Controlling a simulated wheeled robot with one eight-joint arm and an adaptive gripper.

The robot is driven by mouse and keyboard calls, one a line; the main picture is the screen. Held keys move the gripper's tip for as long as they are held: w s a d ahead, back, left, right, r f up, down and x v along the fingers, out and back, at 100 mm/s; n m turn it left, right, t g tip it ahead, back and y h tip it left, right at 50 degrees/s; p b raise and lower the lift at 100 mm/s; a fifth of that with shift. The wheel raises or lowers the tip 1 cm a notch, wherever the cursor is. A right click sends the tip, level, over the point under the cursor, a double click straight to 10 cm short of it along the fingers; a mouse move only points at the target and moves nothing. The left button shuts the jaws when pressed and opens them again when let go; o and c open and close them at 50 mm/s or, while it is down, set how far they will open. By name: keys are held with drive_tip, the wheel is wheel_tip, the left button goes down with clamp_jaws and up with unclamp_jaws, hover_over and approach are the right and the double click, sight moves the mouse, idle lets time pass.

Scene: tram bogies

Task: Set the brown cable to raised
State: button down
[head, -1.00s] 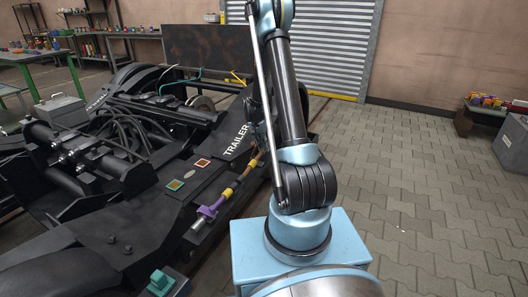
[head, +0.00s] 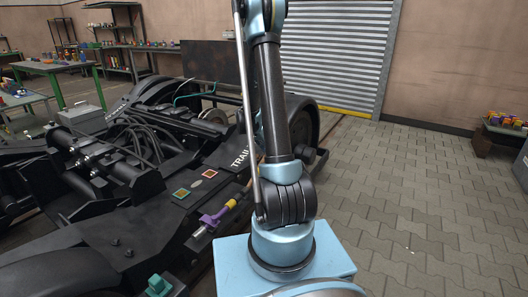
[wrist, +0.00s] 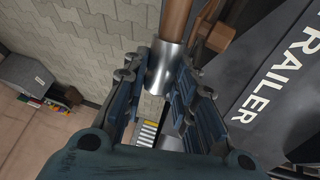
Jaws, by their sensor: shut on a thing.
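My gripper (wrist: 163,78) is shut around the silver metal end (wrist: 165,68) of the brown cable in the wrist view. The brown cable (wrist: 178,18) runs up from this end to the top edge of the picture, with a brown clip-like piece (wrist: 217,38) beside it. The dark bogie side with the white TRAILER lettering (wrist: 262,90) is to its right. In the head view my arm hides the gripper and most of the cable. A purple fitting (head: 213,218) and a yellow band (head: 231,203) show along the near side of the bogie (head: 150,225).
A teal block (head: 159,285) is at the bogie's near end. Square coloured plates (head: 181,194) lie on its top. The paved floor (head: 410,200) on the right is clear.

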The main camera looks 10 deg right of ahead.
drive_tip(key=shift+a+f, duration=0.1)
drive_tip(key=shift+a, duration=0.2)
drive_tip(key=c, duration=1.3)
unclamp_jaws()
drive_tip(key=shift+d, duration=0.1)
drive_tip(key=v, duration=1.2)
